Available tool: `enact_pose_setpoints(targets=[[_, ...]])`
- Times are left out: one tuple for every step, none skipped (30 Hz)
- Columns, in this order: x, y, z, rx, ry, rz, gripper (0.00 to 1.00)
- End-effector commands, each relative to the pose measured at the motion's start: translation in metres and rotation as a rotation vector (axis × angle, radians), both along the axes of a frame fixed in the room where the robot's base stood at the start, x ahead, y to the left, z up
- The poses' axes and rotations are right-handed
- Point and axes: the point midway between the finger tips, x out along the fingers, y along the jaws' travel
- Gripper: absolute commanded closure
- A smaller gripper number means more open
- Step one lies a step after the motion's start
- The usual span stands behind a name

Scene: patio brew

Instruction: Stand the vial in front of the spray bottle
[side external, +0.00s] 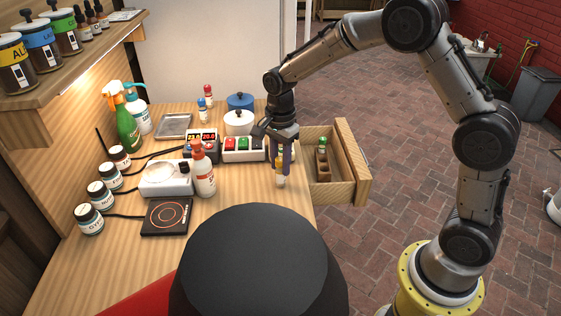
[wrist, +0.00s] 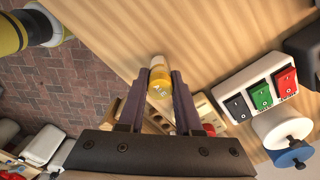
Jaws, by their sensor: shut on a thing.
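My gripper (side external: 283,160) hangs over the right edge of the table, near the open drawer. It is shut on a small vial (side external: 281,181) with a yellow and white body. In the wrist view the vial (wrist: 160,80) sits between the two fingertips (wrist: 160,84). The side view does not clearly show whether it touches anything below. Two trigger bottles stand at the table's far left: a green spray bottle (side external: 127,128) with an orange head, and a white one (side external: 141,115) with a teal head behind it.
The table (side external: 110,236) holds a scale (side external: 165,178), a hotplate (side external: 166,217), a white bottle (side external: 204,178) with an orange top, several jars (side external: 101,195) and a switch box (side external: 242,149). A metal tray (side external: 174,126) lies behind.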

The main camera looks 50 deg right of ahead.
Motion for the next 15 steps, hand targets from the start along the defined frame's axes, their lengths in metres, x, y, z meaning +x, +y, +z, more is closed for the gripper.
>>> enact_pose_setpoints(targets=[[-0.0002,0.0000,-0.0015,0.000,0.001,0.000,0.65],[-0.0002,0.0000,-0.0012,0.000,0.001,0.000,0.59],[-0.0002,0.0000,-0.0012,0.000,0.001,0.000,0.52],[-0.0002,0.0000,-0.0012,0.000,0.001,0.000,0.47],[-0.0003,0.0000,-0.0012,0.000,0.001,0.000,0.41],[-0.0003,0.0000,-0.0011,0.000,0.001,0.000,0.37],[-0.0003,0.0000,-0.0011,0.000,0.001,0.000,0.37],[-0.0003,0.0000,-0.0011,0.000,0.001,0.000,0.37],[-0.0002,0.0000,-0.0010,0.000,0.001,0.000,0.37],[-0.0003,0.0000,-0.0010,0.000,0.001,0.000,0.37],[-0.0003,0.0000,-0.0010,0.000,0.001,0.000,0.37],[-0.0002,0.0000,-0.0010,0.000,0.001,0.000,0.37],[-0.0002,0.0000,-0.0009,0.000,0.001,0.000,0.37],[-0.0002,0.0000,-0.0006,0.000,0.001,0.000,0.37],[-0.0001,0.0000,0.0004,0.000,0.000,0.000,0.37]])
